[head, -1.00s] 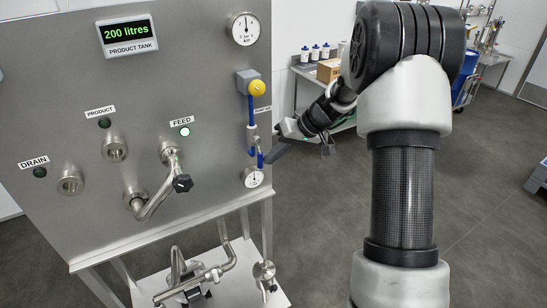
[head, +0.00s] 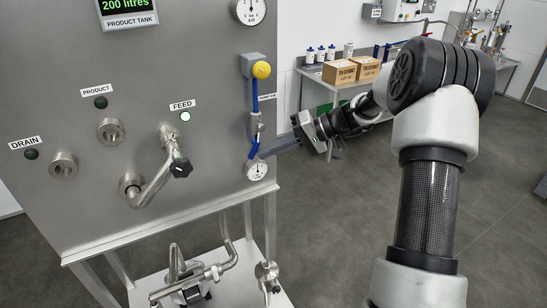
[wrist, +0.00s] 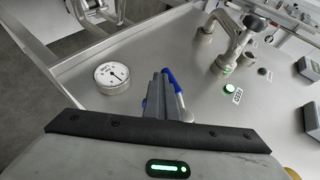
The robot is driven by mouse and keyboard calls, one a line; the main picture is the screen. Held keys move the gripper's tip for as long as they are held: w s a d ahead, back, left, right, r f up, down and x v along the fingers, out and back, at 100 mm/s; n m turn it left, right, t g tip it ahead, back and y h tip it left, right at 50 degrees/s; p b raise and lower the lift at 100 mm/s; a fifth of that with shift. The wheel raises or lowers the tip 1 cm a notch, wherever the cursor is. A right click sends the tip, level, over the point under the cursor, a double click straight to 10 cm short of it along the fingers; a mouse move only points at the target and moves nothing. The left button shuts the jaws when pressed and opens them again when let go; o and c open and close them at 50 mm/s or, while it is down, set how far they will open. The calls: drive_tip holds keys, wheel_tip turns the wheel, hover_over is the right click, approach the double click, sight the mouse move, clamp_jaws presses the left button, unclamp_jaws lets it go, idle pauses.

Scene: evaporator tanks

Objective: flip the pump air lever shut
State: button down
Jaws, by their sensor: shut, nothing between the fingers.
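The pump air lever (head: 254,140) is a blue handle on a small silver valve (head: 256,120) in the blue air line, at the right edge of the steel panel. It hangs down, slightly tilted, above the lower gauge (head: 257,170). My gripper (head: 264,153) comes in from the right with its fingers shut and empty, their tips close beside the handle's lower end. In the wrist view, the shut fingers (wrist: 157,92) lie just left of the blue handle (wrist: 173,81). I cannot tell whether they touch. The fingers and gripper body hide part of the valve there.
A yellow knob (head: 261,70) on a grey block sits above the valve. A bench with cardboard boxes (head: 339,72) stands behind my arm. The floor to the right is open.

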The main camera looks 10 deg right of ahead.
drive_tip(key=a+m+y+b, duration=0.1)
drive_tip(key=y, duration=0.2)
drive_tip(key=s+a+r+m+y+b, duration=0.1)
drive_tip(key=y+b, duration=0.1)
drive_tip(key=a+m+y+b, duration=0.1)
drive_tip(key=a+m+y, duration=0.1)
drive_tip(key=y, duration=0.1)
drive_tip(key=shift+s+a+r+t+y, duration=0.1)
drive_tip(key=shift+s+r+t+y, duration=0.05)
drive_tip(key=shift+r+t+y, duration=0.2)
drive_tip(key=shift+s+a+r+m+t+y, duration=0.1)
drive_tip(key=shift+a+r+m+t+y, duration=0.3)
drive_tip(key=shift+m+t+y, duration=0.4)
drive_tip(key=shift+r, duration=0.1)
drive_tip(key=b, duration=0.3)
approach(254, 150)
drive_tip(key=shift+s+a+f, duration=0.15)
drive_tip(key=shift+s+f, duration=0.85)
drive_tip(key=shift+s, duration=0.15)
